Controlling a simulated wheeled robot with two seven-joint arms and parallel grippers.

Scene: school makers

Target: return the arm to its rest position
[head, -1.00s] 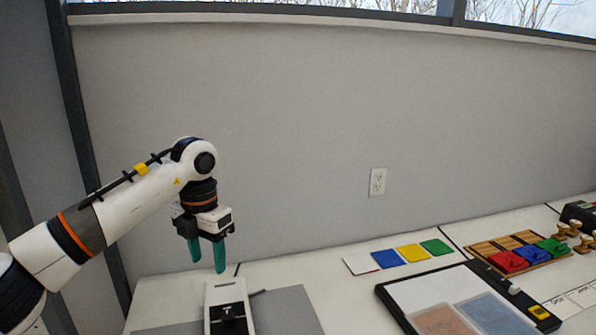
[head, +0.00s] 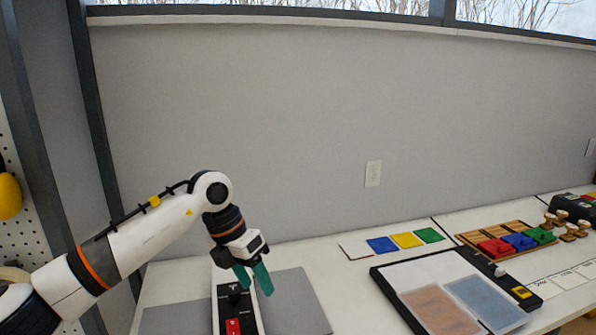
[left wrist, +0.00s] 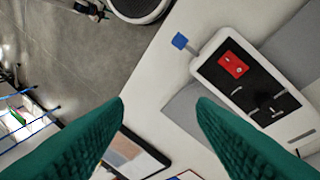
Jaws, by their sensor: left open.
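My left arm comes in from the left in the head view. My left gripper (head: 253,279) has two green fingers that are apart, with nothing between them. It hangs tilted above the table at the front left, over or just behind a white and black device (head: 250,310) with a red switch. In the left wrist view the two open green fingers (left wrist: 160,105) frame bare white table and floor, and the device (left wrist: 255,85) lies to their upper right. My right gripper is in neither view.
The white table (head: 330,270) carries a grey mat (head: 295,300), a black-framed board (head: 385,275) with two panels, coloured cards (head: 407,240), and a wooden tray (head: 470,238) with red, blue and green pieces. Wooden stamps (head: 570,236) stand at the right. A grey wall is behind.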

